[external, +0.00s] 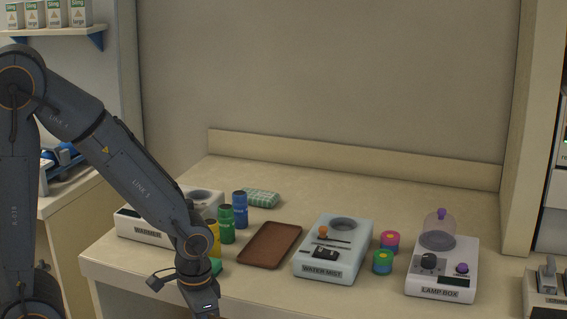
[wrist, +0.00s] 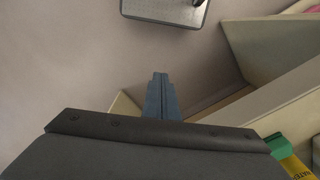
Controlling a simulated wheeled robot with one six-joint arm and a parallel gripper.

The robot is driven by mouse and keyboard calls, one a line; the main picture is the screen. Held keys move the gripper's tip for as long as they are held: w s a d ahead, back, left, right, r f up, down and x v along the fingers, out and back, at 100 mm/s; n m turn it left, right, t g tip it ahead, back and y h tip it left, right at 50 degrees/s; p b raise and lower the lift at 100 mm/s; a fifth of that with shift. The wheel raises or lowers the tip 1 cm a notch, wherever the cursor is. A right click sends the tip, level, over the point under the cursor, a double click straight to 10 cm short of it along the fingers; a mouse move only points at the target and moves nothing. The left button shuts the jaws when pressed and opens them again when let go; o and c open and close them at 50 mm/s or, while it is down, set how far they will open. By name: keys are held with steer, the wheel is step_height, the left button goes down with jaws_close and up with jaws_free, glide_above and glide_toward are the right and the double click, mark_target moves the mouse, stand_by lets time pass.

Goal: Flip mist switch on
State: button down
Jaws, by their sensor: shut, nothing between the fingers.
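The mist unit, a pale blue-white box labelled WATER MIST (external: 300,262), stands on the bench right of the brown tray. Its top has a round recess, an orange knob (external: 323,231), dark slots and a small black switch (external: 325,254) near the front. The switch's position is too small to tell. My gripper is low at the front of the bench, left of the mist unit and apart from it; its tips are cut off or hidden in the external view. In the wrist view my gripper's fingers (wrist: 161,97) are together and empty. The mist unit is not recognisable there.
A brown tray (external: 270,245), coloured cylinders (external: 240,209) and a WARMER box (external: 143,225) lie left of the mist unit. Two coloured round containers (external: 383,261) and a LAMP BOX (external: 442,272) stand right of it. A green-and-yellow object (wrist: 290,155) shows in the wrist view.

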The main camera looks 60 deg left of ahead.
steer(key=w+a+r+n+p, duration=0.2)
steer(key=w+r, duration=0.4)
steer(key=w, duration=0.5)
steer(key=w+a+r+n+p, duration=0.1)
steer(key=w+a+r+n, duration=0.1)
steer(key=w+r, duration=0.6)
step_height(320, 180, up, 10)
steer(key=r+n+g+y+p, duration=0.1)
steer(key=n+p, duration=0.3)
steer(key=n, duration=0.1)
glide_above(318, 248)
steer(key=w+d, duration=0.2)
steer(key=shift+f, duration=0.25)
steer(key=f+p, duration=0.1)
steer(key=f, duration=0.3)
steer(key=s+a+f+p, duration=0.1)
steer(key=f+p, duration=0.1)
steer(key=f, duration=0.3)
steer(key=f+p, duration=0.1)
steer(key=f, duration=0.4)
steer(key=shift+s+a, duration=0.3)
steer(key=shift+s+a+f, duration=0.15)
